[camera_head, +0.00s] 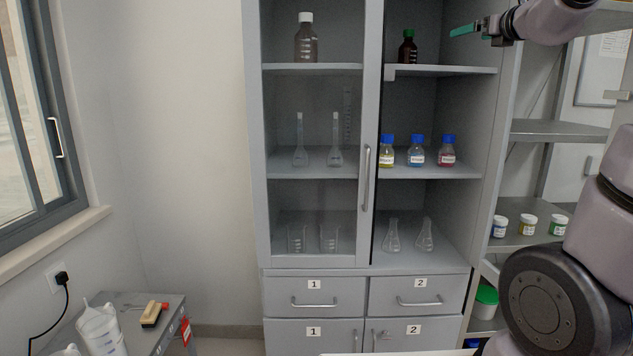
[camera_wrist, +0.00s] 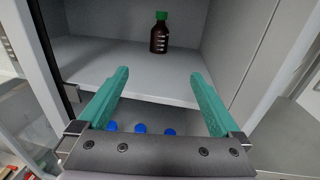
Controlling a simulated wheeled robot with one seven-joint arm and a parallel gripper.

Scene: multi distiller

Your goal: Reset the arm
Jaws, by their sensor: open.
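My gripper (camera_head: 466,30) is raised at the upper right in the head view, in front of the right side of the cabinet. In the wrist view its two green fingers (camera_wrist: 157,95) are wide apart with nothing between them. A brown bottle with a green cap (camera_wrist: 159,34) stands upright on the cabinet's top right shelf, beyond the fingertips and apart from them. It also shows in the head view (camera_head: 408,48).
The grey cabinet (camera_head: 372,258) has a glass door (camera_head: 366,175) on its left half; the right half is open. Three blue-capped bottles (camera_head: 417,153) stand on the middle shelf. Open shelving (camera_head: 545,131) with small jars stands at right. A low table (camera_head: 150,300) is at lower left.

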